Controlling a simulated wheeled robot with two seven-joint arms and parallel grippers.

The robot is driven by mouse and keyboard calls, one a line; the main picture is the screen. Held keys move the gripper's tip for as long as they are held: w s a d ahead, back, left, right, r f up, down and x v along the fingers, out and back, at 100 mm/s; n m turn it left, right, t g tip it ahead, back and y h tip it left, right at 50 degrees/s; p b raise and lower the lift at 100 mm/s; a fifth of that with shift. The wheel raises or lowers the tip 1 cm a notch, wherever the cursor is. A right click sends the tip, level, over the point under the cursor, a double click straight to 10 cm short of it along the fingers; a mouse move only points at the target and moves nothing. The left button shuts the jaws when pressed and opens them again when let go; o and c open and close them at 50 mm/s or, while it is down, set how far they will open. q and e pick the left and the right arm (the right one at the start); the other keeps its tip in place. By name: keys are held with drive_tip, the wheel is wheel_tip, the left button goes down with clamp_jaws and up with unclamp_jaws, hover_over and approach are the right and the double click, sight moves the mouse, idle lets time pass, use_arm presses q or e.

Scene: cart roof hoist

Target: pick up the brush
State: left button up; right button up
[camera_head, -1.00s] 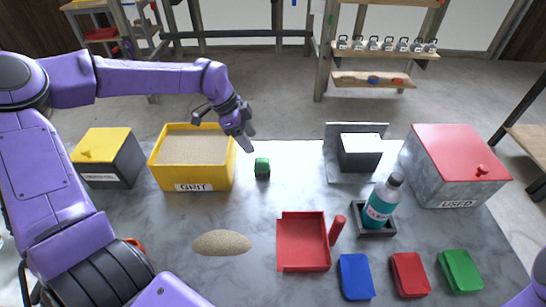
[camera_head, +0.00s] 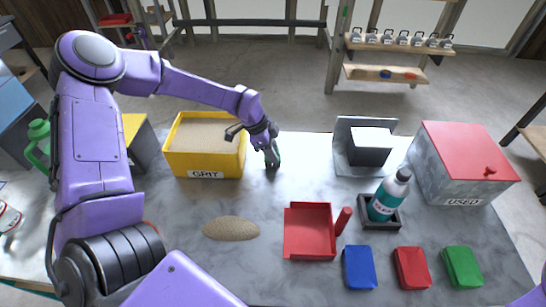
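No bristled brush can be made out clearly. A small green thing (camera_head: 279,155) stands on the grey table to the right of the grit box; it may be the brush, but I cannot be sure. My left gripper (camera_head: 272,160) reaches down over it, and its fingers hide most of it. Whether they are closed on it cannot be seen. A red dustpan (camera_head: 308,232) with a red handle (camera_head: 343,220) lies in front, near a mound of grit (camera_head: 231,228). My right gripper is out of view.
The yellow grit box (camera_head: 206,160) is just left of the gripper. A teal bottle (camera_head: 389,197) stands in a dark tray. A red-lidded USED box (camera_head: 455,170) is at right. Blue (camera_head: 359,268), red (camera_head: 412,268) and green (camera_head: 462,267) blocks lie along the front.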

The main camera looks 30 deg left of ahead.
use_arm(q)
drive_tip(key=c, duration=0.3)
drive_tip(key=shift+c, duration=0.2)
